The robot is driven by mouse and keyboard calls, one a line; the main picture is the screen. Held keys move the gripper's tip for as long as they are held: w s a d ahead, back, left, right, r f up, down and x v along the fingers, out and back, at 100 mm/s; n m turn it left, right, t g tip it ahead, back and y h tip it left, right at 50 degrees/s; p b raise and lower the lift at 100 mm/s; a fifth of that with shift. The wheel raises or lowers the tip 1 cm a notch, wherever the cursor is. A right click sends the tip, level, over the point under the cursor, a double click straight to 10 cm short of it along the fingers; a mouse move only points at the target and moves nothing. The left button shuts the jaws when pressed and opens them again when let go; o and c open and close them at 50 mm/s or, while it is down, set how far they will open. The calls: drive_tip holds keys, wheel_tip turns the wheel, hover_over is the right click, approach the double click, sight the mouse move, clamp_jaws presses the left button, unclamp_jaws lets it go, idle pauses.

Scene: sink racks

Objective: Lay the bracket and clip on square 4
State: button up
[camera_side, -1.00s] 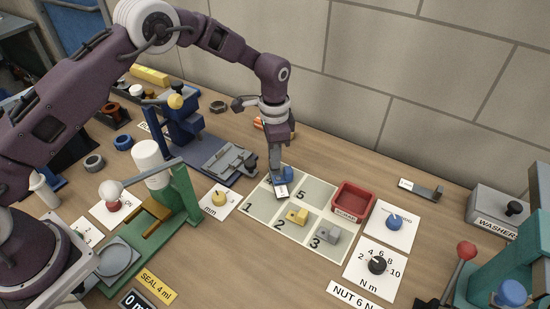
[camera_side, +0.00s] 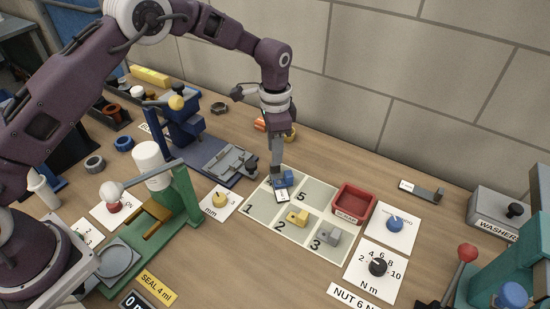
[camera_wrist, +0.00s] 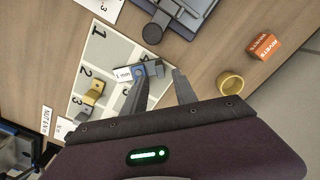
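The blue bracket (camera_side: 284,180) lies on square 4 of the pale numbered mat (camera_side: 318,193). A white tag lies at its front edge. In the wrist view the bracket (camera_wrist: 138,73) shows beside its tag, with a small grey piece at its right end that looks like the clip (camera_wrist: 157,68). My gripper (camera_side: 275,172) is just above and behind the bracket. In the wrist view the fingers of my gripper (camera_wrist: 160,74) stand apart with a gap between them. The fingers partly hide the square, and I cannot tell whether one still touches the bracket.
A yellow bracket (camera_side: 297,217) is on square 2 and a grey one (camera_side: 328,236) on square 3. Square 5 is bare. A red tray (camera_side: 353,204) stands right of the mat, a blue-grey fixture (camera_side: 215,160) to its left. An orange rivets box (camera_wrist: 265,44) and yellow ring (camera_wrist: 230,84) lie behind.

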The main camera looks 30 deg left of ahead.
drive_tip(key=s+a+r+n+t, duration=0.1)
drive_tip(key=s+r, duration=0.1)
drive_tip(key=r, duration=0.6)
drive_tip(key=s+a+r, duration=0.2)
drive_tip(key=r, duration=0.7)
drive_tip(key=s+a+r+n+t, duration=0.2)
drive_tip(key=s+a+r+n, duration=0.1)
drive_tip(key=s+r, duration=0.55)
drive_tip(key=s+a+n+t, duration=0.1)
drive_tip(key=s+a+n, duration=0.1)
drive_tip(key=s, duration=0.9)
drive_tip(key=s+a+f+n+t, duration=0.1)
drive_tip(key=s+a+n, duration=0.1)
drive_tip(key=s, duration=0.9)
drive_tip(key=shift+f+n+t, duration=0.25)
drive_tip(key=shift+n+t, duration=0.05)
drive_tip(key=shift+n, duration=0.2)
drive_tip(key=shift+a, duration=0.1)
